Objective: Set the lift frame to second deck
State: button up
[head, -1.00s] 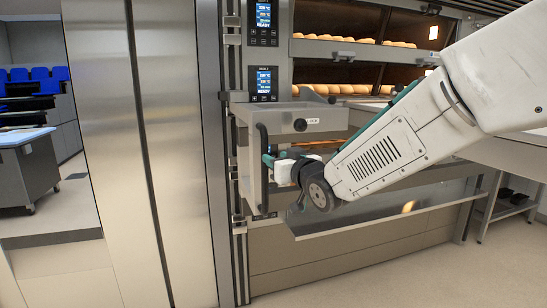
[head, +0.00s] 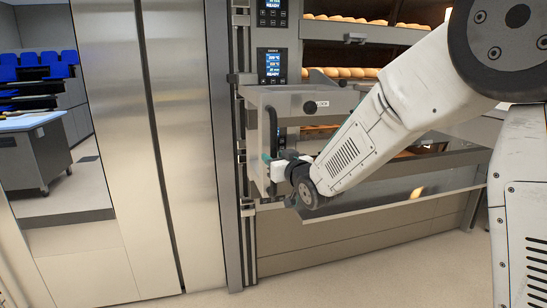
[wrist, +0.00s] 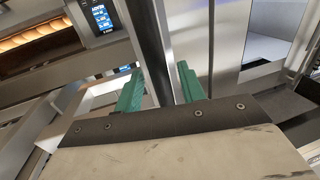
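The lift frame (head: 262,97) is a steel box-like frame on the left side of the oven front, its top just below the lower control display. Its upright dark handle (head: 273,130) is on the near side. My gripper (head: 268,158) is at the handle's lower part in the head view, partly hidden by its own wrist. In the wrist view, the green fingers of my gripper (wrist: 160,88) are spread apart, with the dark bar of the handle (wrist: 153,45) running between them. Narrow gaps seem to show beside the bar; contact is unclear.
Oven decks with bread loaves (head: 345,73) stand behind the frame. A control display (head: 271,66) is above it on the oven's post. A flat metal shelf (head: 395,196) juts out low to the right. Steel panels (head: 145,150) stand at left; the floor in front is clear.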

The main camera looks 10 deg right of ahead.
jog(key=shift+w+a, duration=0.2)
jog(key=shift+w, duration=0.4)
grip_shut()
jog(key=shift+r, duration=0.35)
grip_release()
